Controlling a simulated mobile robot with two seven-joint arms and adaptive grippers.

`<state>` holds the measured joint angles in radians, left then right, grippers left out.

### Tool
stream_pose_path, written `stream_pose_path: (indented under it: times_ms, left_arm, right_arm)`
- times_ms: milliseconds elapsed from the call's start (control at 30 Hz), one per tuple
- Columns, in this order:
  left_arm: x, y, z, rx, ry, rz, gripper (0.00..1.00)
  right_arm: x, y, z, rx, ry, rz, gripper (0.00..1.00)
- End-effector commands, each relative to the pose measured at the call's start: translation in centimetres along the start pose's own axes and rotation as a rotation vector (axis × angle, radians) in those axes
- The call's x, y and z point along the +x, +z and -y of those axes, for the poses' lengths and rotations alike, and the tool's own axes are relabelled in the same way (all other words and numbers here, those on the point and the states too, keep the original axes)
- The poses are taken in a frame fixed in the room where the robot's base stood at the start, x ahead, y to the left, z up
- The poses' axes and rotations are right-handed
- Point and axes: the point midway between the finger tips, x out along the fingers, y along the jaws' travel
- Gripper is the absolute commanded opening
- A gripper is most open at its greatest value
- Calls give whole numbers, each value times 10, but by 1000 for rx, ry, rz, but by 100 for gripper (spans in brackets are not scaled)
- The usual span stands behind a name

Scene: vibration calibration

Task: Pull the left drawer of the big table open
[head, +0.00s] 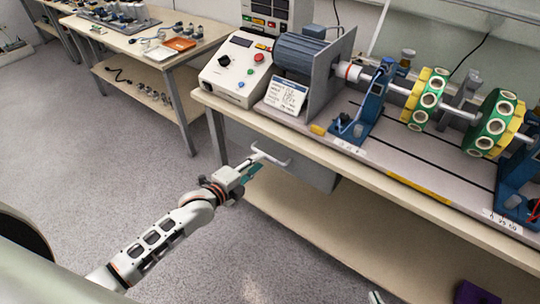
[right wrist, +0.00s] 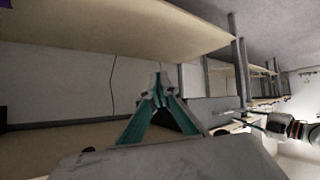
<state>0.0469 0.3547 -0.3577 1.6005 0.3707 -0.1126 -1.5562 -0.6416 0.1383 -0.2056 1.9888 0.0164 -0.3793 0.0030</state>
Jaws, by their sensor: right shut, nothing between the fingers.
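The big table (head: 440,215) fills the right of the head view. Its left drawer, a grey box (head: 305,168), hangs under the left end of the tabletop and looks shut. A pale bar handle (head: 272,156) sticks out from its front. My left gripper (head: 252,170) is at the handle's near left side, teal fingers pointing to it; whether they touch or grip it cannot be told. In the right wrist view the left arm shows at the right. My right gripper (right wrist: 158,84) is shut and empty, near the table's lower shelf (right wrist: 60,139).
The tabletop carries a control box (head: 236,70), a motor (head: 305,52) and a shaft with green and yellow discs (head: 490,122). A second table (head: 150,45) stands at the back left. The floor (head: 110,150) between is clear.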

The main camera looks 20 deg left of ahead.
Motion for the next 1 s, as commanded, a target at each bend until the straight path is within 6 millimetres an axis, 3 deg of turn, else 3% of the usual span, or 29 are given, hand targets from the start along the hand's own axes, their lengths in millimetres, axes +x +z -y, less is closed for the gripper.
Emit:
stream_pose_path:
  times_ms: [300, 733, 833, 1000]
  left_arm:
    - [46, 0, -2, -2, 1, 1, 24]
    - [56, 0, 0, -1, 1, 0, 24]
    - [56, 0, 0, -1, 1, 0, 0]
    - [56, 0, 0, -1, 1, 1, 0]
  right_arm:
    - [5, 2, -4, -11, 7, -6, 0]
    - [7, 0, -5, -15, 9, -9, 0]
    - [7, 0, -5, -15, 9, -8, 0]
    - [6, 3, -4, -14, 7, -4, 0]
